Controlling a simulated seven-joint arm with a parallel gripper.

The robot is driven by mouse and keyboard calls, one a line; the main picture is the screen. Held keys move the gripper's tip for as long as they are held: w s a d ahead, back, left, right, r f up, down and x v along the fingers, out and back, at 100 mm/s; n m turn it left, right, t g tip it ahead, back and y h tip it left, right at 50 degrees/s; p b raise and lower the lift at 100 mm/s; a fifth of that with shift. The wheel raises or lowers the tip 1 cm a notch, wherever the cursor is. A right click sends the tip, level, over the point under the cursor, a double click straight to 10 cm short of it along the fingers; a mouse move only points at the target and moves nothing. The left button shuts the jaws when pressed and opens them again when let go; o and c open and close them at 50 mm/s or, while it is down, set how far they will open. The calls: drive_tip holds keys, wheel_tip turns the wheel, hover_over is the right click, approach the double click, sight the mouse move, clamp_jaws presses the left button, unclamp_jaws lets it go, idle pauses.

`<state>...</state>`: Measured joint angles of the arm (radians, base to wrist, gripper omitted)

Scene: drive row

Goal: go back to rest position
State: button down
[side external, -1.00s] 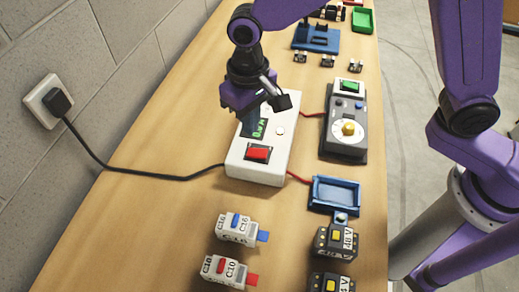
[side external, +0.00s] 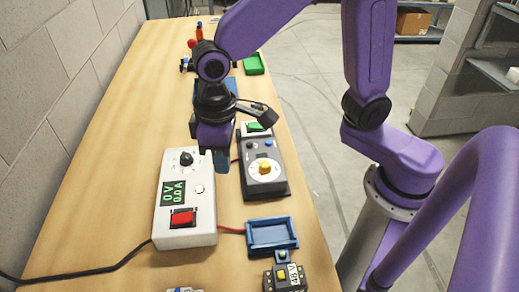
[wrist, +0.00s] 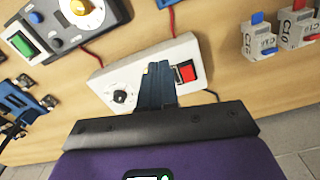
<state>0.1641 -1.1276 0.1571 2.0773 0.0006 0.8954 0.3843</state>
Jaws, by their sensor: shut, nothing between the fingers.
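My gripper (side external: 221,160) is purple with dark blue fingers. In the side external view it hangs above the right edge of the white power supply box (side external: 184,228), near its knob end. In the wrist view the shut fingers (wrist: 157,72) reach over the white box (wrist: 190,55) and hide part of it, including its display. Nothing is between the fingers. The box has a red switch (side external: 183,218), a black knob (side external: 186,158) and a display (side external: 173,193) reading 0 V and 0.0 A.
A dark grey device (side external: 262,178) with a yellow knob stands right of the box. A blue tray (side external: 272,236) and a 48 V block (side external: 285,277) are nearer the camera. A green tray (side external: 254,64) is farther back. Breakers (wrist: 295,28) show in the wrist view.

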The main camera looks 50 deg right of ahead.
drive_tip(key=s+d+r+n, duration=0.1)
drive_tip(key=s+d+n, duration=0.5)
drive_tip(key=s+d, duration=0.8)
drive_tip(key=d, duration=0.3)
drive_tip(key=shift+d, duration=0.15)
